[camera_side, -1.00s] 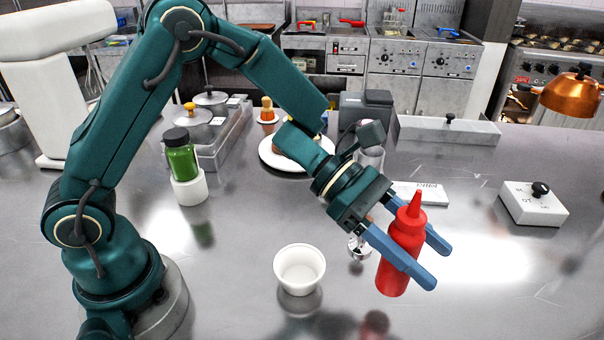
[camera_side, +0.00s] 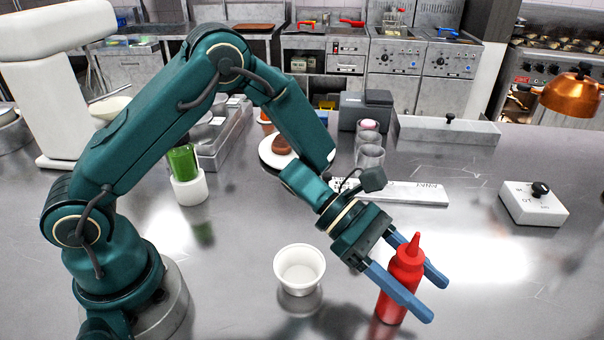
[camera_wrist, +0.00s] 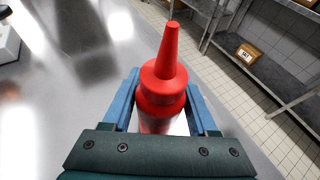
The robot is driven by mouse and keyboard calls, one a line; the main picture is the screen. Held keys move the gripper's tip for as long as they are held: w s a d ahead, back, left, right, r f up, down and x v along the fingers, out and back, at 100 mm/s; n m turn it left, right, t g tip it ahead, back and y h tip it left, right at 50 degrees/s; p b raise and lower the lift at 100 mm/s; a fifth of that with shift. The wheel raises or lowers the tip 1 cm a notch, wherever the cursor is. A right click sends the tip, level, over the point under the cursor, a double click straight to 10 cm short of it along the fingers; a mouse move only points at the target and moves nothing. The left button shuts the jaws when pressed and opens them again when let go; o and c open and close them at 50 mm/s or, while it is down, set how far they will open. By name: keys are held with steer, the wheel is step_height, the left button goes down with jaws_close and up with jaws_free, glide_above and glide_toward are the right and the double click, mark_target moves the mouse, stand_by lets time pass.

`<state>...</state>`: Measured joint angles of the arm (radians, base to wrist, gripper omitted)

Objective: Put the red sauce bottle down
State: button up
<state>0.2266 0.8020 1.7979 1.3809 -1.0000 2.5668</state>
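The red sauce bottle (camera_side: 407,269) stands upright at the front right of the steel counter (camera_side: 480,300) in the side view. My gripper (camera_side: 434,300) is shut on it, with one blue finger on each side of its body. The bottle's base meets or nearly meets its reflection, so it is at or just above the counter; I cannot tell which. In the wrist view the bottle (camera_wrist: 164,85) points its nozzle up between my gripper's fingers (camera_wrist: 165,88), and its base is hidden.
A white ramekin (camera_side: 299,268) stands left of the bottle. A green bottle in a white holder (camera_side: 189,188) is further left. Clear glasses (camera_side: 369,160), a white label strip (camera_side: 415,194) and a white block with a black knob (camera_side: 534,206) are behind. The counter right of the bottle is clear.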

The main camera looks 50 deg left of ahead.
steer(key=o, duration=0.4)
